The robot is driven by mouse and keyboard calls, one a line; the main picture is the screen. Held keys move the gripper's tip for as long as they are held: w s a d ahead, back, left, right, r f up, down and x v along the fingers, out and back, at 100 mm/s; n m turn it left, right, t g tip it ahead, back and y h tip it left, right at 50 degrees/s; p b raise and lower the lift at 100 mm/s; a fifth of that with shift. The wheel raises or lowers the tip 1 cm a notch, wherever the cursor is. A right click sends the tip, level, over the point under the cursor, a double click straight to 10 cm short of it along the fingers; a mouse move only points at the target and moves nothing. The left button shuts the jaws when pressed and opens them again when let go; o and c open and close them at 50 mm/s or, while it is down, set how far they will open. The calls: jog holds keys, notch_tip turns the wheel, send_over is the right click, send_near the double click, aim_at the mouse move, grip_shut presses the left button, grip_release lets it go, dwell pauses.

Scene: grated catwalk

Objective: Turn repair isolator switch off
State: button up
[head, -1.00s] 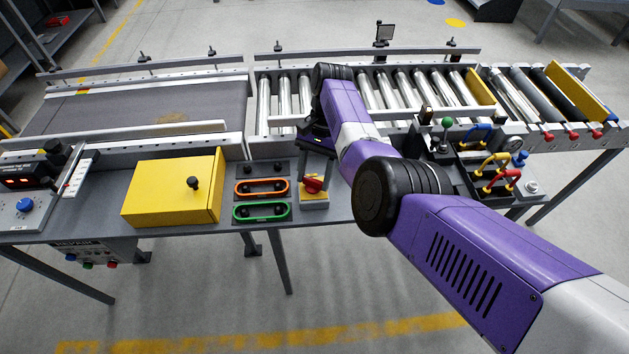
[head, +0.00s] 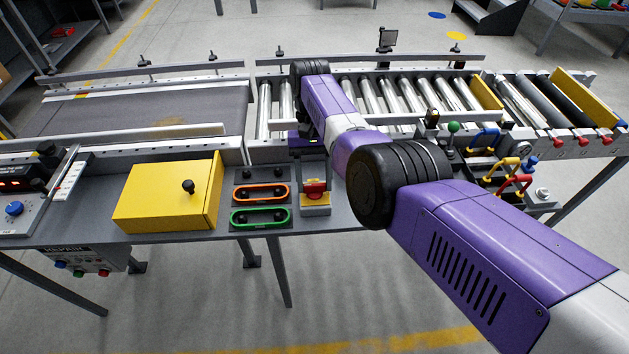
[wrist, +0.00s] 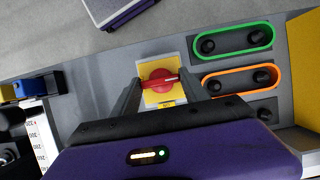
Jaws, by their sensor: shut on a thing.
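The repair isolator switch is a red rotary knob (head: 316,187) on a yellow plate, on a small grey block at the front edge of the bench. In the wrist view the red knob (wrist: 157,79) shows between my two fingers, its handle with a pale line lying nearly level across the picture. My gripper (head: 314,178) points down at the switch from behind and is shut on the knob. In the wrist view my gripper (wrist: 160,90) has one finger on each side of it. The exact finger contact is partly hidden.
Orange (head: 262,193) and green (head: 261,217) framed control panels sit just left of the switch. A yellow box (head: 165,195) stands farther left. Red, yellow and blue handles (head: 503,165) are to the right, beyond my arm. The roller conveyor (head: 385,95) lies behind.

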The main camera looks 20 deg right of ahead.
dwell(0.3)
jog(key=o, duration=1.4)
jog(key=shift+b+v, duration=1.45)
jog(key=shift+v, duration=2.45)
